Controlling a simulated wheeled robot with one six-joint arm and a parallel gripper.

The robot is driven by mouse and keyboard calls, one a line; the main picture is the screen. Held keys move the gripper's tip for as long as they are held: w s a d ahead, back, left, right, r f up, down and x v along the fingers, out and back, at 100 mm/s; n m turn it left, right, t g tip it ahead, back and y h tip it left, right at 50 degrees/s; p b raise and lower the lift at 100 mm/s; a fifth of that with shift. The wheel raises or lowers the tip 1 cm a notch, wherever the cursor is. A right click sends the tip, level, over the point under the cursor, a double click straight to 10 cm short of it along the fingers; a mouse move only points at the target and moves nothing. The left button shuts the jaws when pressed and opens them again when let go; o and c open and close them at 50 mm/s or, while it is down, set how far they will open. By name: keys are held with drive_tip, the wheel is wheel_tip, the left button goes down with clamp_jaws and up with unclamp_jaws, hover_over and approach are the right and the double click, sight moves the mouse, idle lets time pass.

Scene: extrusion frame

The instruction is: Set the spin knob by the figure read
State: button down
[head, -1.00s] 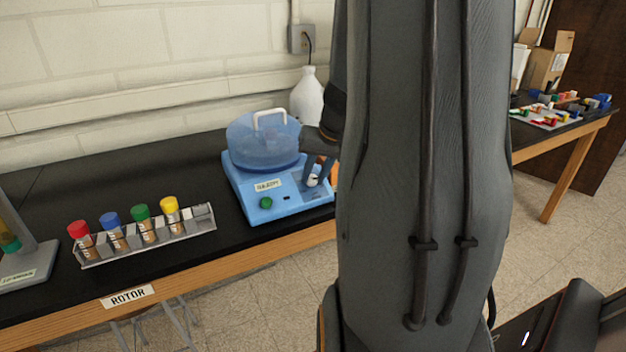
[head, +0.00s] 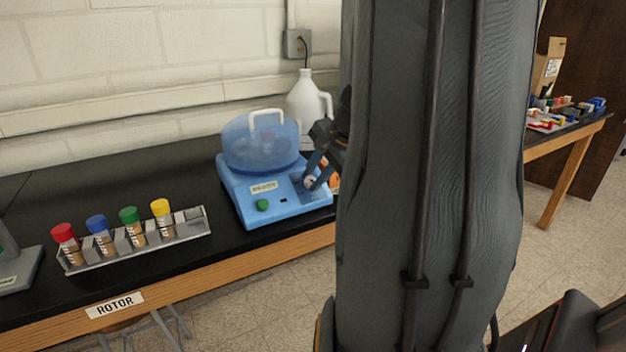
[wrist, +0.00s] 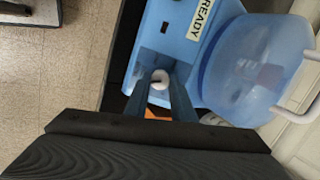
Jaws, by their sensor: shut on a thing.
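The blue centrifuge (head: 236,196) stands on the black bench with its clear blue lid (head: 250,150) and white lid handle down over the bowl. Its front has a green button (head: 262,205) and a label that reads READY in the wrist view (wrist: 203,18). The white spin knob (wrist: 159,79) is at the right end of the front panel. My gripper (wrist: 162,88) is shut on the knob, one finger on each side. In the head view my gripper (head: 313,178) reaches in from the right, and the knob is partly hidden. I cannot read a figure at the knob.
A rack (head: 150,246) holds tubes with red, blue, green and yellow caps left of the centrifuge. A white jug (head: 306,108) stands behind it, near the wall. A ROTOR label (head: 115,304) is on the bench edge. Another bench with small coloured parts is at right.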

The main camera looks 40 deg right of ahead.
drive_tip(key=m+b, duration=0.1)
drive_tip(key=m, duration=0.4)
drive_tip(key=shift+s+f+t, duration=0.1)
drive_tip(key=shift+t, duration=0.3)
idle(0.4)
drive_tip(key=c, duration=1.5)
unclamp_jaws()
drive_tip(key=v, duration=0.8)
drive_tip(key=shift+a, duration=0.1)
drive_tip(key=shift+f, duration=0.1)
